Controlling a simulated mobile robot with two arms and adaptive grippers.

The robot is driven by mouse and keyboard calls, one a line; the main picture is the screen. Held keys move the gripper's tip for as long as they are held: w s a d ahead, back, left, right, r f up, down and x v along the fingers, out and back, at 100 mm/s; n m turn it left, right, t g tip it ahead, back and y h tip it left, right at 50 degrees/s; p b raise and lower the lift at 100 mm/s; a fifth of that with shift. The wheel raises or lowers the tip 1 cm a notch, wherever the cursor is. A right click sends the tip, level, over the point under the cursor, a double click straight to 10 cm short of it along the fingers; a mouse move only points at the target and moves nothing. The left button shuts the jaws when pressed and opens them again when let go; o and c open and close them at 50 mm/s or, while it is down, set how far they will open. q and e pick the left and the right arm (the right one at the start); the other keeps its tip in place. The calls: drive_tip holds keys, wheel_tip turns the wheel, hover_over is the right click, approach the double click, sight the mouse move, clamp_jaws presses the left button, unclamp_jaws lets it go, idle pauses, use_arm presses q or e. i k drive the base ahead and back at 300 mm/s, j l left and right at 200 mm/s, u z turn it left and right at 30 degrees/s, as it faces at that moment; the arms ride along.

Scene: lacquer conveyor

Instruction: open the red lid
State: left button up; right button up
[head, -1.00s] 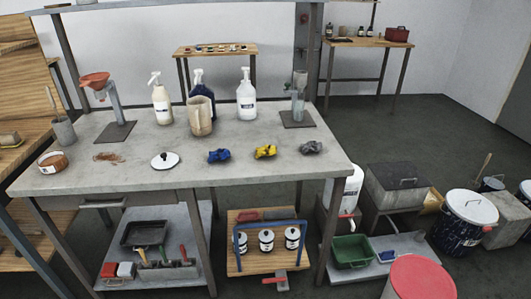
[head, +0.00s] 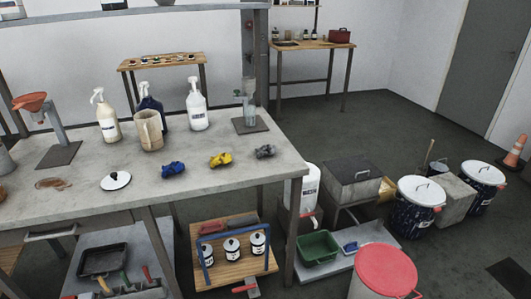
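A red lid (head: 386,268) sits flat on top of a round container (head: 362,291) at the bottom of the head view, right of centre. The lid covers the container's top, and the container's lower part is cut off by the picture's edge. Neither of my grippers shows in the head view.
A grey worktable (head: 230,175) with bottles, cloths and a white lid (head: 115,181) fills the left. A green tray (head: 318,248) lies left of the red lid. A dark lidded box (head: 352,180) and speckled bins (head: 417,208) stand behind. Floor at right is mostly clear.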

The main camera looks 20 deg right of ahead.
sight(386, 270)
drive_tip(key=z, duration=1.9)
